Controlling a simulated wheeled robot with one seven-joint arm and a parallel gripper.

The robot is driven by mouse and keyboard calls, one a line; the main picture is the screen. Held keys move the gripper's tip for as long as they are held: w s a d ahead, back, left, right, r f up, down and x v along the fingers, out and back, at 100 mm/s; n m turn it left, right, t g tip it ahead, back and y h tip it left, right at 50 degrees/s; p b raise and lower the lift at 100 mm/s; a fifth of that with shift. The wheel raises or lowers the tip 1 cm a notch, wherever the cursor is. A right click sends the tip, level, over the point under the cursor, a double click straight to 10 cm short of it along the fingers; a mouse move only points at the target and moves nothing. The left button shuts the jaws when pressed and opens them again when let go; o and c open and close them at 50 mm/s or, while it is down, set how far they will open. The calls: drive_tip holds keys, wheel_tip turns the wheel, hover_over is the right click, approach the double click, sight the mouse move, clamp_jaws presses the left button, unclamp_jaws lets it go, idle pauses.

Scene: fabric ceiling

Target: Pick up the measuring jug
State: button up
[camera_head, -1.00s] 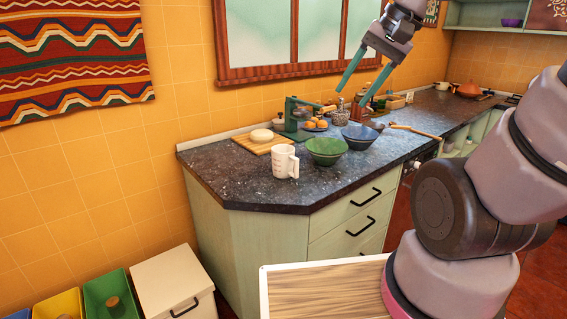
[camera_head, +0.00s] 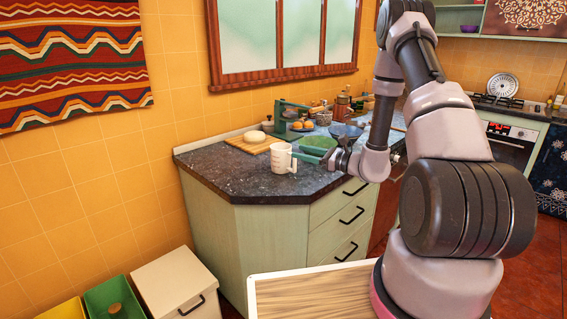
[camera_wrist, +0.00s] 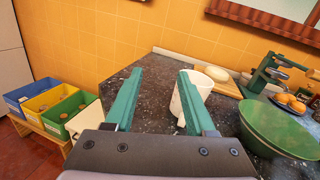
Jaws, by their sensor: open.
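The white measuring jug (camera_head: 281,158) stands upright on the dark countertop near its front corner, handle toward the right in the head view. My gripper (camera_head: 303,153) is open, just right of the jug at about its height, with its teal fingers pointing left toward it. In the wrist view, my gripper (camera_wrist: 162,72) has nothing between its fingers. The jug (camera_wrist: 203,88) shows behind and to the right of the right finger, which hides part of it. I cannot tell whether a finger touches the jug.
A green bowl (camera_wrist: 278,128) is close to the right finger. A blue bowl (camera_head: 346,131) stands beyond it. A wooden board (camera_head: 258,145) with a white round item and a green stand (camera_head: 287,117) are behind. Bare counter (camera_head: 215,170) lies left of the jug.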

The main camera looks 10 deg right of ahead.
sight(296, 165)
drive_tip(key=d+f+m+t+h, duration=0.1)
drive_tip(key=f, duration=0.2)
drive_tip(key=w+d+f+m+t+h, duration=0.1)
drive_tip(key=d+f+m, duration=0.1)
drive_tip(key=f, duration=0.1)
drive_tip(key=w+d+f+m+t+h, duration=0.1)
drive_tip(key=f, duration=0.2)
drive_tip(key=shift+d+m+h, duration=0.4)
drive_tip(key=shift+t, duration=0.3)
drive_tip(key=x, duration=0.4)
drive_tip(key=shift+w+a+f, duration=0.1)
drive_tip(key=shift+w+f, duration=0.1)
drive_tip(key=x, duration=0.6)
drive_tip(key=shift+f, duration=0.2)
clamp_jaws()
